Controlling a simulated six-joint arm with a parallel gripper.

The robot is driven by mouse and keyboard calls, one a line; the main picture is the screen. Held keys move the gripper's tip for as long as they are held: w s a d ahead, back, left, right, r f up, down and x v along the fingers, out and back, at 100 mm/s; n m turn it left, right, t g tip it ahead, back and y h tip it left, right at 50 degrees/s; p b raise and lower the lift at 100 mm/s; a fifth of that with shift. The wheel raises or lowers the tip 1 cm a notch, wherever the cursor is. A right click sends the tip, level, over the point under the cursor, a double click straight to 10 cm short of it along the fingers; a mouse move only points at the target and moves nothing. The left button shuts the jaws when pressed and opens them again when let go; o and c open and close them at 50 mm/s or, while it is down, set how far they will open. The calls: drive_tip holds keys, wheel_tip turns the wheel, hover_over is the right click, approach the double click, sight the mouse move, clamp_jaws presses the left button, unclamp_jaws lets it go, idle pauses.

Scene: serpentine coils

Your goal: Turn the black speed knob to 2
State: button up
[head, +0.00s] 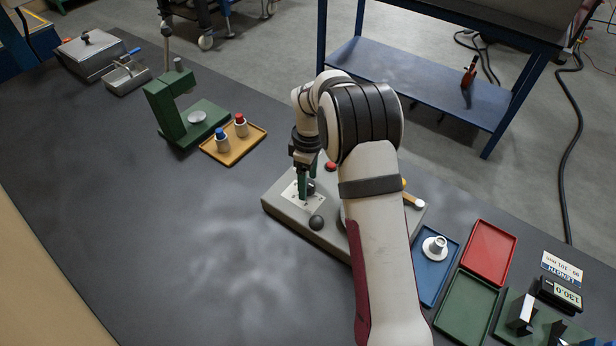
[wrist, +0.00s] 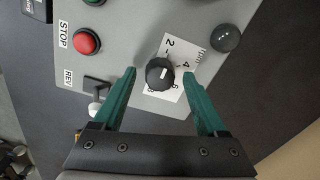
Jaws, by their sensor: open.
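The black speed knob (wrist: 160,74) sits on a white dial plate (wrist: 190,56) with the numbers 2, 4, 6 and 8 around it. A short white mark shows on the knob's top; I cannot tell exactly which number it indicates. My gripper (wrist: 160,76) is open, with one green finger on each side of the knob and a visible gap on both sides. In the head view my gripper (head: 305,186) is over the dial plate (head: 289,190) on the grey control box (head: 280,214), and its fingers partly hide the knob.
A red STOP button (wrist: 87,41) and a REV lever switch (wrist: 97,92) are left of the knob in the wrist view. A dark ball (wrist: 226,38) stands at upper right. A yellow tray (head: 250,150) and blue tray (head: 430,284) flank the box. The bench in front is clear.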

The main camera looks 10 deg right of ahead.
sight(309, 181)
wheel_tip(309, 181, up, 16)
drive_tip(key=shift+w+d, duration=0.15)
drive_tip(key=shift+w, duration=0.1)
drive_tip(key=shift+f, duration=0.15)
drive_tip(key=s+r+m+y, duration=0.15)
drive_tip(key=s+m, duration=0.35)
drive_tip(key=s, duration=0.5)
drive_tip(key=s+r+m+h, duration=0.1)
drive_tip(key=s+r+m, duration=0.3)
drive_tip(key=s, duration=0.6)
drive_tip(key=s+f+m, duration=0.3)
drive_tip(key=s+m, duration=0.1)
drive_tip(key=s, duration=0.3)
drive_tip(key=s+a+f+m+y, duration=0.1)
drive_tip(key=s+f+m, duration=0.2)
drive_tip(key=s, duration=0.4)
drive_tip(key=shift+s+a+m, duration=0.2)
drive_tip(key=shift+a+m, duration=0.1)
drive_tip(key=shift+m, duration=0.6)
